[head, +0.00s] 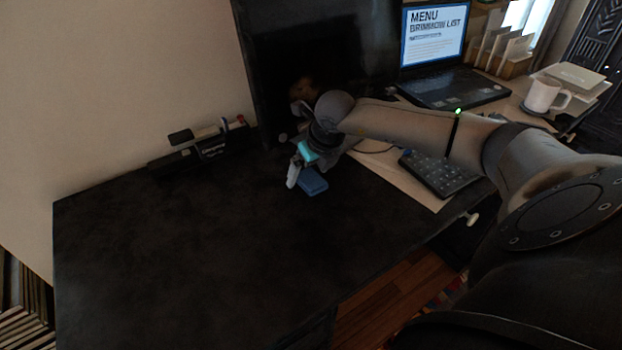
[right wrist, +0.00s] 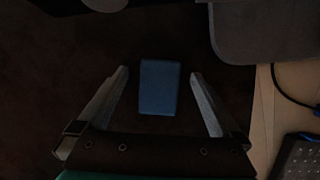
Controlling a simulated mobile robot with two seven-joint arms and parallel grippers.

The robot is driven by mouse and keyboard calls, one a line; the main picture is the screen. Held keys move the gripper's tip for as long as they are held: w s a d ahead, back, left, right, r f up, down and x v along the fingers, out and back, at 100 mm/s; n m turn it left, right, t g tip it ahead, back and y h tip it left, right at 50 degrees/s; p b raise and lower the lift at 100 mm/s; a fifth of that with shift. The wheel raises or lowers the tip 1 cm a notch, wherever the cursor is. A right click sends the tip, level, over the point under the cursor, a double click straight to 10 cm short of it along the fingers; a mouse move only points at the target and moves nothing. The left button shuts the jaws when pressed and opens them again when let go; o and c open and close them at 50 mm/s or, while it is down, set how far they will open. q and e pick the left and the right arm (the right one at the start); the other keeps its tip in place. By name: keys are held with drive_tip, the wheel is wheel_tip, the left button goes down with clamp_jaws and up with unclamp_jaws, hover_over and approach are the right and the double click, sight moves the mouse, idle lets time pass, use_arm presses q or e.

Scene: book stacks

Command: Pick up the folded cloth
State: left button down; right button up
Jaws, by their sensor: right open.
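The folded cloth (head: 313,181) is a small blue block-like bundle lying on the dark tabletop (head: 200,255). My right gripper (head: 296,181) is beside and above it in the head view and covers part of it. In the right wrist view the cloth (right wrist: 159,88) lies between the two spread fingers of my right gripper (right wrist: 159,77), with a gap on each side. The gripper is open and empty. How high the fingers are above the cloth is hard to tell. My left gripper is not in view.
A black desk organizer (head: 205,148) with pens stands at the back left. A keyboard (head: 440,172), a laptop (head: 452,85) and a white mug (head: 544,94) are to the right. A dark upright panel (head: 265,75) rises behind. The left and front tabletop is clear.

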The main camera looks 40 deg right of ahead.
drive_tip(key=shift+f, duration=0.2)
drive_tip(key=c, duration=1.4)
